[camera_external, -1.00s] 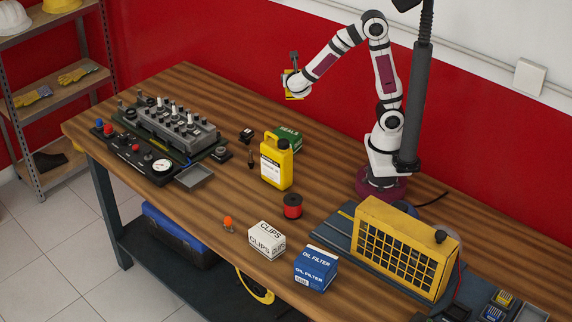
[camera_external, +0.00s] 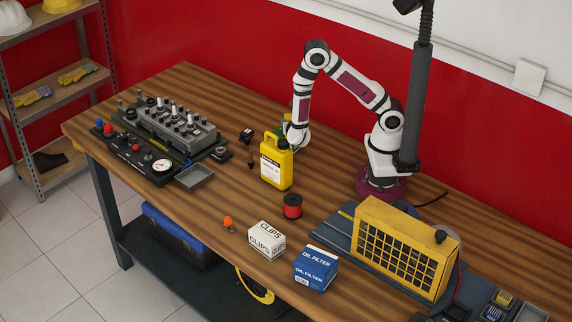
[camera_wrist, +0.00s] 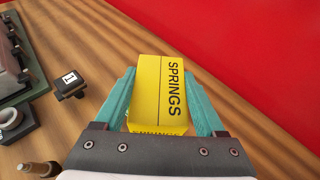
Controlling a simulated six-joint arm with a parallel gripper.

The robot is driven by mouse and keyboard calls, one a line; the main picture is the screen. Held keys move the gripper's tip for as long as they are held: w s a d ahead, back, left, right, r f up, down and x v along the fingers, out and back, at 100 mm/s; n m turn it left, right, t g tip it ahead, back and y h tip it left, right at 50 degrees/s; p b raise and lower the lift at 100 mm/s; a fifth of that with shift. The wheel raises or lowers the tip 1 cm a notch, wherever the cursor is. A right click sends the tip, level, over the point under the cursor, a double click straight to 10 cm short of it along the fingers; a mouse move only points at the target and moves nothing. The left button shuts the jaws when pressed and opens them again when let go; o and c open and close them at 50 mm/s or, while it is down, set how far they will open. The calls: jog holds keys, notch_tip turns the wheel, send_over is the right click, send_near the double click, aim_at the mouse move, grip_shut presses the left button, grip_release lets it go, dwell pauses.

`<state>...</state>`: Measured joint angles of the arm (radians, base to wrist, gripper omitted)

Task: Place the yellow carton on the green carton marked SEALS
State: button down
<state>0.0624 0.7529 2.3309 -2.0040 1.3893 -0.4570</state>
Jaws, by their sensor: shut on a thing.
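My gripper (camera_wrist: 165,80) is shut on the yellow carton (camera_wrist: 158,85), lettered SPRINGS, with a teal finger on each side of it in the wrist view. In the external view my gripper end is low over the bench, just behind the yellow jug, and the carton is largely hidden by my arm and the jug. The green carton marked SEALS is mostly or wholly covered there by my wrist and the jug. In the wrist view the green carton cannot be made out, so whether the two cartons touch I cannot tell.
The yellow jug (camera_external: 276,165) stands close in front of my wrist. A small black block (camera_external: 246,135) lies left of it, also in the wrist view (camera_wrist: 70,84). A red spool (camera_external: 292,206), a CLIPS box (camera_external: 266,240) and an oil filter box (camera_external: 316,268) stand nearer.

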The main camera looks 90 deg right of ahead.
grip_release()
jog(key=shift+f, duration=0.1)
jog(key=a+r, duration=0.1)
jog(key=r, duration=0.2)
jog(key=a+r, duration=0.2)
jog(key=r, duration=0.1)
jog(key=a+r, duration=0.1)
jog(key=r, duration=0.2)
jog(key=shift+a+r, duration=0.15)
jog(key=shift+a, duration=0.15)
jog(key=s+a+r+m+g+y, duration=0.2)
jog(key=s+a+m+g+y, duration=0.15)
jog(key=s+m, duration=0.55)
jog(key=s+a+r+m+t+y, duration=0.1)
jog(key=s+a+m+t+y, duration=0.2)
jog(key=a+m+y, duration=0.8)
jog(key=s+a+m, duration=0.2)
jog(key=a+m, duration=0.1)
jog(key=a, duration=0.4)
jog(key=shift+s+r+m+y, duration=0.2)
jog(key=shift+m+y, duration=0.1)
jog(key=shift+y, duration=0.05)
